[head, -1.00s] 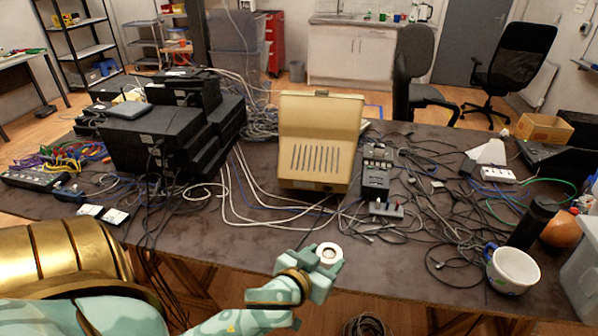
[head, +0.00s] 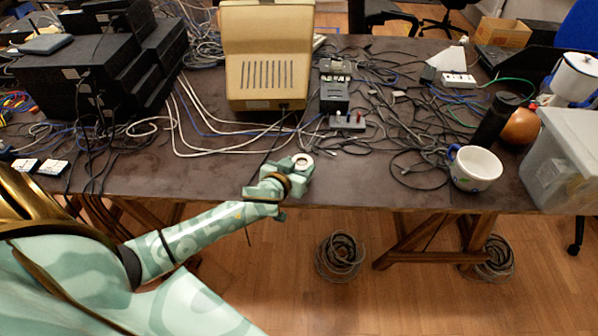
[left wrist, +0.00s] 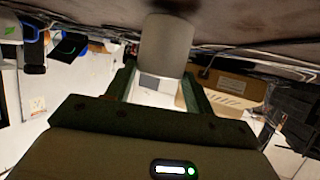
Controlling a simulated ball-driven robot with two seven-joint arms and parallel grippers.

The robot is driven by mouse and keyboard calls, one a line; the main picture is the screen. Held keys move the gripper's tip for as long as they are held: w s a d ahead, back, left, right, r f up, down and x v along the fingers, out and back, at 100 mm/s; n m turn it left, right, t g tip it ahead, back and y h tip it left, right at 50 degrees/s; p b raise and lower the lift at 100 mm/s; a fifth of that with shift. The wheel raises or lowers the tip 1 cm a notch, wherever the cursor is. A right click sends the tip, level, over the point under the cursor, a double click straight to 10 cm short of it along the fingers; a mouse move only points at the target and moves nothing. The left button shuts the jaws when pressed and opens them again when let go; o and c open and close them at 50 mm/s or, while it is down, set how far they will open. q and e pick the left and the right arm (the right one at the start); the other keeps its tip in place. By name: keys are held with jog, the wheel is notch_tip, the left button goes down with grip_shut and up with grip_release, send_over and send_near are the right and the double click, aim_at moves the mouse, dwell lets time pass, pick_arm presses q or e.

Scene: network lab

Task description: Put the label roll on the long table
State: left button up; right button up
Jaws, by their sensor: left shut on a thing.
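The label roll (head: 302,162) is a small white ring with a dark hole. My left gripper (head: 297,172) is shut on it, over the front strip of the long table (head: 380,190). In the left wrist view the roll (left wrist: 166,45) is a pale grey cylinder between the two fingers (left wrist: 163,85). There the table's dark top (left wrist: 80,12) runs along the upper edge of the picture, close to the roll. I cannot tell whether the roll touches the table. My right gripper is not in view.
A beige case (head: 266,60) stands behind the roll, with loose cables around it. Black boxes (head: 85,75) are stacked at left. A white mug (head: 474,168), a black cylinder (head: 495,118) and a clear bin (head: 565,160) stand at right. The front strip near my gripper is bare.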

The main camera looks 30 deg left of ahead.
pick_arm(q)
jog(key=shift+f, duration=0.6)
jog(key=shift+r, duration=0.15)
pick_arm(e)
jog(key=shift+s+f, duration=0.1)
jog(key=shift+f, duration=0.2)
pick_arm(q)
jog(key=o, duration=1)
jog(key=shift+o, duration=0.2)
